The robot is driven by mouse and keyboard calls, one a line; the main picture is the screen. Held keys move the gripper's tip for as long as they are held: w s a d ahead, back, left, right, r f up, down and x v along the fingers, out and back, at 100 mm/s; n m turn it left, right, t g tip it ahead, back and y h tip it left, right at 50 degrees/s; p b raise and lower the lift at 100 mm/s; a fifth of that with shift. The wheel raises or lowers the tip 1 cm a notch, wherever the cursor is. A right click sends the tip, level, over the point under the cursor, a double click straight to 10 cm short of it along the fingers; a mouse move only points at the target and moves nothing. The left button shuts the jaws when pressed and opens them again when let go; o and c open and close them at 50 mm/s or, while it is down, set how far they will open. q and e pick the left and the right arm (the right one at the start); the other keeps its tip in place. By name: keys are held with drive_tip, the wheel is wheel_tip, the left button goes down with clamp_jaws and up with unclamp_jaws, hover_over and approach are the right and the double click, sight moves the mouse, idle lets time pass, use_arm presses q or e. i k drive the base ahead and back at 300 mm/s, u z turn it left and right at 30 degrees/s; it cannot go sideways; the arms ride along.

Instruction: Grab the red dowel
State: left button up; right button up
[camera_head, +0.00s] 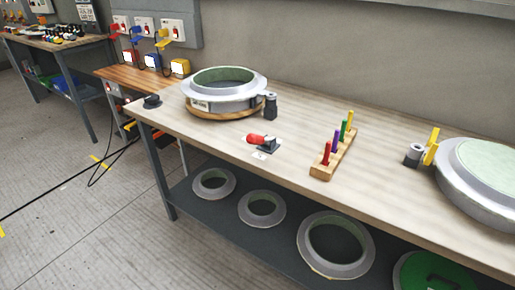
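The red dowel (326,153) stands upright at the near end of a wooden peg block (320,172) on the workbench, right of the middle. A purple dowel (335,140), a green dowel (342,130) and a yellow dowel (350,119) stand behind it in a row in the same block. The red dowel's lower end is hidden in the block. Neither of my grippers shows in the head view.
The workbench (215,134) also bears a round mould (225,106) at left, a red-handled clamp (262,141) left of the block, and another round mould (470,200) at right with a yellow clamp (431,147). Bare bench lies around the block. Several rings lie on the lower shelf (225,222).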

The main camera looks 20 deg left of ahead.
sight(328, 145)
drive_tip(key=u, duration=0.5)
drive_tip(key=k, duration=1)
drive_tip(key=z, duration=0.8)
drive_tip(key=i, duration=1.55)
drive_tip(key=u, duration=0.8)
drive_tip(key=i, duration=0.65)
drive_tip(key=u, duration=0.75)
